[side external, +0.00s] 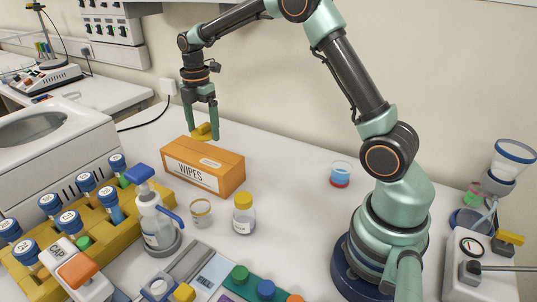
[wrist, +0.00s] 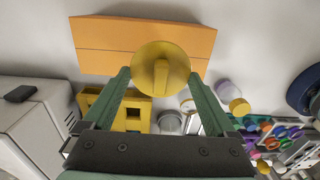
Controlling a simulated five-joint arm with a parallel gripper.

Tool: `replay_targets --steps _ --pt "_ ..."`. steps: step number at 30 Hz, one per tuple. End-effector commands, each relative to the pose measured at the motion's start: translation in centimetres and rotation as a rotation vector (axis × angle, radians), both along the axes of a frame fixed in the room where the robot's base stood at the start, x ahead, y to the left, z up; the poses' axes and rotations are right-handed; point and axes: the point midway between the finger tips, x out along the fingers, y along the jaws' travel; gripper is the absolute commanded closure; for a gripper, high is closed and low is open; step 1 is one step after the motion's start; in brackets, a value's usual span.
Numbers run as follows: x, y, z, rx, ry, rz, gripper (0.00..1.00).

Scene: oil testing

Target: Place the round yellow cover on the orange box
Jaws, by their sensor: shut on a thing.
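The round yellow cover (wrist: 160,62) is a flat disc with a raised ridge across its top. In the side external view, my gripper (side external: 201,130) holds the cover (side external: 202,136) level, just above the far side of the orange box (side external: 203,170). The box is labelled WIPES and lies on the white table. In the wrist view the cover overlaps the near edge of the orange box (wrist: 110,45). Whether the cover touches the box is hard to tell.
A yellow rack (side external: 50,255) of blue-capped tubes stands left of the box. A spray bottle (side external: 157,222), a small clear cup (side external: 201,213) and a yellow-capped jar (side external: 244,214) stand in front of it.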

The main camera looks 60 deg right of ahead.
Motion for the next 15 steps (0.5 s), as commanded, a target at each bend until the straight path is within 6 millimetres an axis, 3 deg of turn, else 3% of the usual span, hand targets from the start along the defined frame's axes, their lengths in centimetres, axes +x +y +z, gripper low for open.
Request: replay_targets --steps 15 --pt "0.0 0.0 -5.8 0.0 0.001 0.0 0.63"
